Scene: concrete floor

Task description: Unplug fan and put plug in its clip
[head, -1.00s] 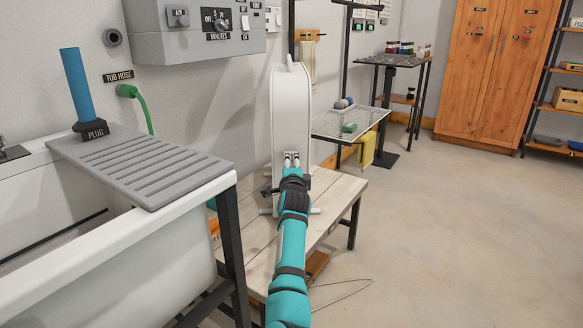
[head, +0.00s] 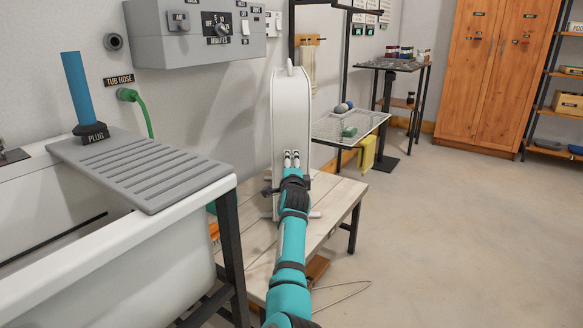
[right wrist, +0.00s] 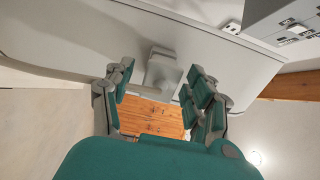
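A tall white fan housing (head: 291,110), seen edge-on, stands on the wooden bench (head: 335,205). My right gripper (head: 291,160) is in front of its lower part. In the right wrist view the fingers (right wrist: 160,95) are apart. A grey block-like fitting (right wrist: 163,68) on the pale housing lies beyond and between them, with no clear contact; I cannot tell whether it is the plug or the clip. A thin cord (head: 345,290) shows beside the bench at the lower right. My left gripper is not in view.
A white tub (head: 190,240) with a grey slatted board (head: 145,165) stands at the left; the board bears a blue cylinder (head: 76,88) on a black base labelled PLUG. A grey timer box (head: 195,35) is on the wall. A wire rack (head: 345,125) stands behind. Floor at right is clear.

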